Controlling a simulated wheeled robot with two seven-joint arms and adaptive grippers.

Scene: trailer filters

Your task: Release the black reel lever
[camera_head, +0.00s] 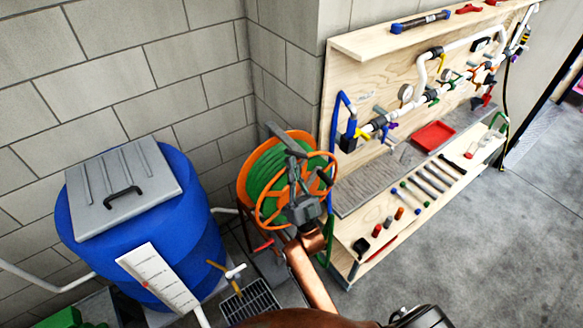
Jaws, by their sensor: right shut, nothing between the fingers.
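An orange hose reel (246,190) with green hose (266,170) wound on it stands in the corner, between the blue barrel and the wooden workbench. My right gripper (297,160) reaches up from below, in front of the reel's orange spoked wheel. It is shut and holds nothing. A dark bar (276,131) slants at the top of the reel, just above and left of the fingers; it may be the black reel lever. I cannot tell whether the fingers touch it. The gripper hides part of the wheel and its hub. My left gripper is not in view.
A blue barrel (140,270) with a grey lid (120,188) stands left of the reel. The wooden bench (375,228) with pipes, tools and a red tray (433,136) is close on the right. A white sign (158,278) and a black grate (250,303) are in front. Open floor lies at right.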

